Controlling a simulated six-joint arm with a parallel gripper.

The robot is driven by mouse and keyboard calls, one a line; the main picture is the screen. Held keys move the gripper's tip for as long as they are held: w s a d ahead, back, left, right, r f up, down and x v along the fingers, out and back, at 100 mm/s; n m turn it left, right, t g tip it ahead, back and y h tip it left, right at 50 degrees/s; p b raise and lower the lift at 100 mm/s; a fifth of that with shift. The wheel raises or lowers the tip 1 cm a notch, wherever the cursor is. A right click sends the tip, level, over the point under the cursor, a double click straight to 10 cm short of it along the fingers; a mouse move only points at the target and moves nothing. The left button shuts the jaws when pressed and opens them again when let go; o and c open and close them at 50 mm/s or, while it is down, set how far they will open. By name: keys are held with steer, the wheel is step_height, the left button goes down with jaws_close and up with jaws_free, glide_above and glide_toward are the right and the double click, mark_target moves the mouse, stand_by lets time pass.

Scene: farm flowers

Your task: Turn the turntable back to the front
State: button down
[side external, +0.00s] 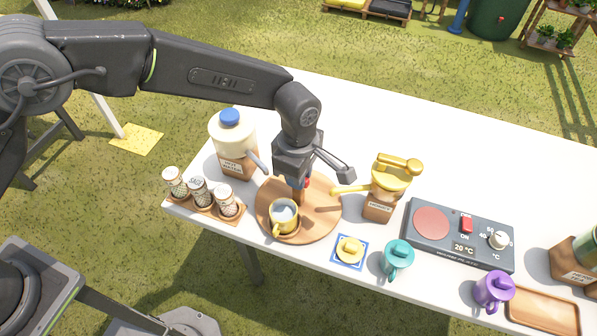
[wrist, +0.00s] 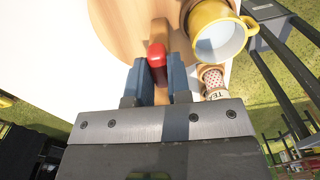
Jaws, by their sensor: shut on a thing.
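The turntable (side external: 314,228) is a round wooden disc near the table's front left, and it fills the top of the wrist view (wrist: 122,30). A red-topped peg (wrist: 157,52) stands on it. My gripper (side external: 302,187) is low over the turntable and shut on the peg, with a finger (wrist: 157,75) on each side of it in the wrist view. A yellow mug (side external: 284,220) stands on the turntable's front left part, left of and nearer the front than my gripper. The mug also shows in the wrist view (wrist: 208,30). The peg's lower part is mostly hidden.
A blue-capped jug (side external: 233,145) stands behind left, and several jars on a rack (side external: 203,203) stand left. A yellow-topped dispenser (side external: 386,190) is close on the right. A small mat (side external: 338,261), teal mug (side external: 397,259) and hot plate (side external: 455,262) lie farther right. The table behind is clear.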

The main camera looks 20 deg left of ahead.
steer(key=shift+n, duration=0.7)
stand_by(0.3)
steer(key=c, duration=1.1)
jaws_free()
steer(key=shift+o, duration=0.2)
step_height(320, 180, up, 14)
